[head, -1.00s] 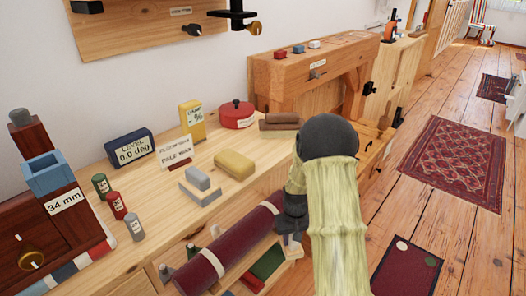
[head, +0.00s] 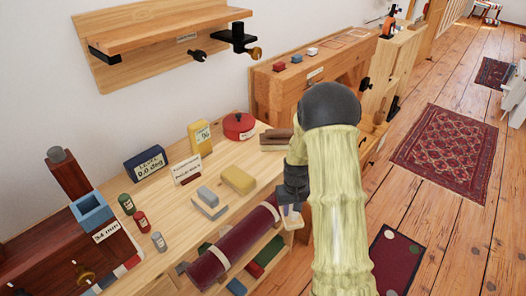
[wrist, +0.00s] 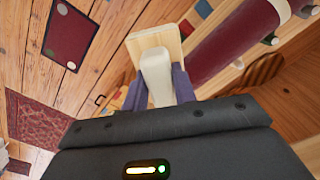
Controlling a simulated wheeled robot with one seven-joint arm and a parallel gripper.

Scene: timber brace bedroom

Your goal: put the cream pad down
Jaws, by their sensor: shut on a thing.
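The cream pad (wrist: 156,78) is between my gripper's fingers (wrist: 158,92) in the wrist view, held clear of the floor. A wider pale wooden slab (wrist: 168,35) shows just beyond its far end; I cannot tell whether the two are joined. In the head view my gripper (head: 291,208) hangs in front of the workbench's (head: 160,226) front edge, right of the dark red roll. The pad (head: 290,220) shows there only as a small pale end under the fingers, the rest hidden.
A grey block (head: 209,202), a yellow block (head: 238,180), a card (head: 187,169) and small bottles (head: 141,221) stand on the bench. The dark red roll (head: 231,246) lies below its front edge. A red mat (head: 397,258) with coloured discs lies on the floor. Bare bench top shows between the objects.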

